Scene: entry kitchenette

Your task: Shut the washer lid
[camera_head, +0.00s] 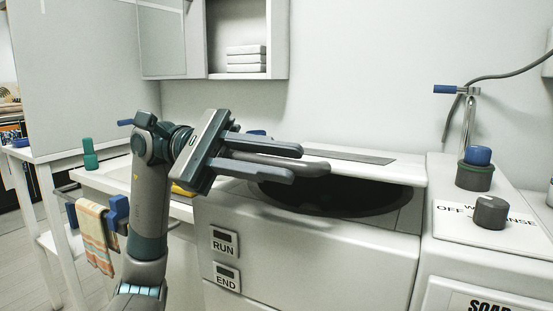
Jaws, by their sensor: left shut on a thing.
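The washer (300,245) is a white machine with RUN and END labels on its front. Its white lid (390,172), with a grey strip on top, is tilted slightly up, and the dark round tub opening (335,200) shows under its front edge. My left gripper (297,162) comes in from the left over the lid's front edge. Its two fingers are shut on a grey bar, which looks like the lid's handle (318,167). The fingers hide part of the lid and its left side. My right gripper is not in view.
A control panel with a grey knob (490,212) and a blue-topped knob (475,168) stands to the right, with a tap (467,110) behind it. A striped towel (95,235) hangs at the left near a green bottle (89,155). A wall shelf (247,40) is above.

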